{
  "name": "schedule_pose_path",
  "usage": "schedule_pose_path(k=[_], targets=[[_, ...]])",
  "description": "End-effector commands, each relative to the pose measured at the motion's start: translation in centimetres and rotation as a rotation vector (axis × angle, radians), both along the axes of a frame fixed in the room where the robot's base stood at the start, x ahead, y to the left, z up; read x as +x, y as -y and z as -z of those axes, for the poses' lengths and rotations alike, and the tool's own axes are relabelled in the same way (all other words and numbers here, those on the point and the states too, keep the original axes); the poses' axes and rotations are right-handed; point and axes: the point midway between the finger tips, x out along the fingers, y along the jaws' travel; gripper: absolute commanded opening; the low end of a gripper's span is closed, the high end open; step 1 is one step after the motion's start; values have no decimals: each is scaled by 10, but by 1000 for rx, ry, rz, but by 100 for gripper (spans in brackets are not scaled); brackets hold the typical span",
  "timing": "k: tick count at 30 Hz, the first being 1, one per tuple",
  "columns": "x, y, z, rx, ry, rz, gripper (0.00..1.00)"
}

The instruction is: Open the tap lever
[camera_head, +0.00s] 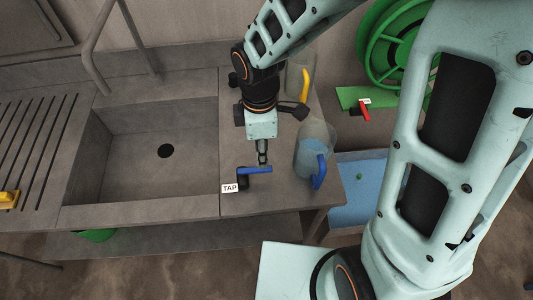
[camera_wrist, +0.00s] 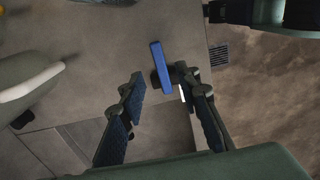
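The blue tap lever (camera_head: 255,170) sits on a dark stem on the grey counter, beside a white label reading TAP (camera_head: 230,188). It points to the right in the head view. My gripper (camera_head: 262,157) hangs just above and behind the lever. In the wrist view, my gripper (camera_wrist: 167,84) has its two dark fingers spread, with nothing held. The blue lever (camera_wrist: 161,68) shows near the gap between the fingertips, closer to the right finger. I cannot tell whether that finger touches the lever or its stem.
A jug with a blue handle (camera_head: 312,146) stands close to the right of my gripper; a yellow-handled jug (camera_head: 298,80) stands behind. The empty sink (camera_head: 125,178) is left. A red lever (camera_head: 364,111) and green hose reel (camera_head: 372,55) are at the right, above a blue bin (camera_head: 358,195).

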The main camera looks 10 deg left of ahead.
Motion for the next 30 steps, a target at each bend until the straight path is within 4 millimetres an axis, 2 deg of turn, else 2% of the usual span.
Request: schedule_pose_path(k=[18,19,21,30], targets=[[1,0,88,1,3,0,30],[1,0,80,1,5,0,30],[1,0,79,1,4,1,30],[1,0,94,1,4,1,30]])
